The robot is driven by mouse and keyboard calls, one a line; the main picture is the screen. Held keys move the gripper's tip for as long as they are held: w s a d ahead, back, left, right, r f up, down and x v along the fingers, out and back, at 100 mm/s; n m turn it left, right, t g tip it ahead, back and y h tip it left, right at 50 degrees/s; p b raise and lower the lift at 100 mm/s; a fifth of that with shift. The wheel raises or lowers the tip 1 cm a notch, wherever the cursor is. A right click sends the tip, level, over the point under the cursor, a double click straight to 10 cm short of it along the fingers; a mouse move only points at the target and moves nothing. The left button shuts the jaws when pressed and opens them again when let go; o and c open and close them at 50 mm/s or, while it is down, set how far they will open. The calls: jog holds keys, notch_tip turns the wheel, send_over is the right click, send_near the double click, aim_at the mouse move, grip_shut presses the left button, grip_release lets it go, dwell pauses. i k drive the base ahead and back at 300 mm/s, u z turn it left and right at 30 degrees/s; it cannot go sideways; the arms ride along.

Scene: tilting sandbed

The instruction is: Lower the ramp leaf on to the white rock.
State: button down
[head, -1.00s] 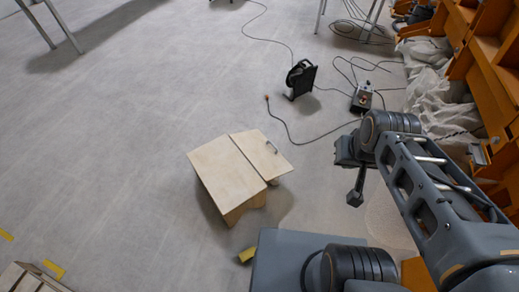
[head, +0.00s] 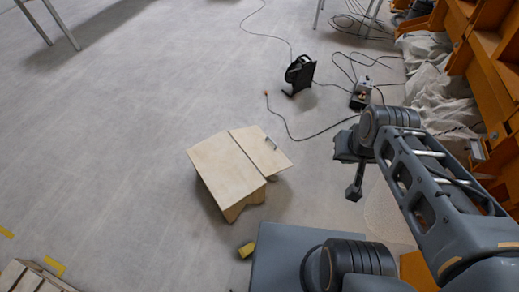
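The wooden ramp stands on the grey floor in the middle of the head view. Its larger pale panel (head: 225,167) slopes, with wooden supports under its near edge. The narrower ramp leaf (head: 262,152) adjoins it on the right along a seam and carries a small metal handle (head: 271,143) near its far edge. My gripper (head: 354,193) hangs to the right of the leaf, clearly apart from it, pointing down. Its fingers are too small to tell open from shut. I cannot make out a white rock in this view.
A small yellow block (head: 246,250) lies on the floor beside my base. A cable reel (head: 300,74) and a control box (head: 361,94) with cables lie beyond the ramp. Orange structures and white sheeting (head: 434,90) line the right. The floor to the left is largely clear.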

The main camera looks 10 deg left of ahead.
aim_at(268, 159)
jog(key=z, duration=1.15)
jog(key=i, duration=1.75)
jog(key=u, duration=3.4)
jog(key=i, duration=0.5)
